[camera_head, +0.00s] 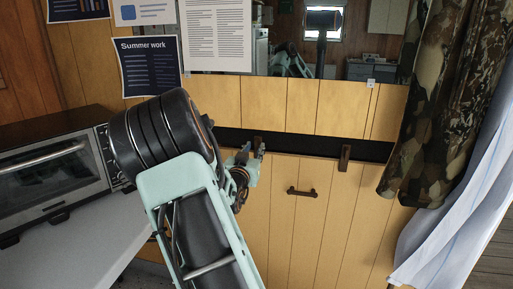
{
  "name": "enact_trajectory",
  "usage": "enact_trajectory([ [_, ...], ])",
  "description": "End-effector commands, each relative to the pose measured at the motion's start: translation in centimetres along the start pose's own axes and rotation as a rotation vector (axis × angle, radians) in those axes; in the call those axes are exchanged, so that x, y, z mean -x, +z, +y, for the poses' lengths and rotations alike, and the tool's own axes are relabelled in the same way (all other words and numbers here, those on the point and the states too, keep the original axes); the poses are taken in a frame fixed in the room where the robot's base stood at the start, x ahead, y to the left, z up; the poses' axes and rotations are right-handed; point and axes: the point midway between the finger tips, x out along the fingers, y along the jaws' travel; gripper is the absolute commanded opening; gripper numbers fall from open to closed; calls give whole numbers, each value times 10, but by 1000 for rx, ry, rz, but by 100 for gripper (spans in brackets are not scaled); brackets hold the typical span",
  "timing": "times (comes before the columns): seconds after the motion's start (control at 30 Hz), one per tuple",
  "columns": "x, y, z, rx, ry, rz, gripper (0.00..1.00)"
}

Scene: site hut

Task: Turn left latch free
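The left latch (258,142) is a small dark brown upright piece at the top edge of the wooden panel (325,220), in front of a long dark gap (300,143). My gripper (255,153) is right at this latch, its fingertips beside or on it. Its lower part is partly hidden behind my arm. The picture is too small to tell whether the fingers touch the latch or how far apart they are. A similar right latch (344,158) stands upright across the panel's top edge, apart from my gripper.
A dark handle (302,191) is on the panel. A toaster oven (55,165) stands on a grey counter (95,232) at the left. A camouflage curtain (440,95) and white cloth (450,215) hang at the right. A mirror or opening (345,50) is above.

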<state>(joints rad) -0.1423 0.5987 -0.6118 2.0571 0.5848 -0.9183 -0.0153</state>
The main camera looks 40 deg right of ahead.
Motion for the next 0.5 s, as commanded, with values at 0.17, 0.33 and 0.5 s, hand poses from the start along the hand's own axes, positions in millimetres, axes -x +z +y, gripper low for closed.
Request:
enact_trajectory([
  [0.17,-24,1,0,1,0,0,25],
  [0.33,-34,0,0,-1,0,0,25],
  [0.5,-34,0,0,-1,0,-1,25],
])
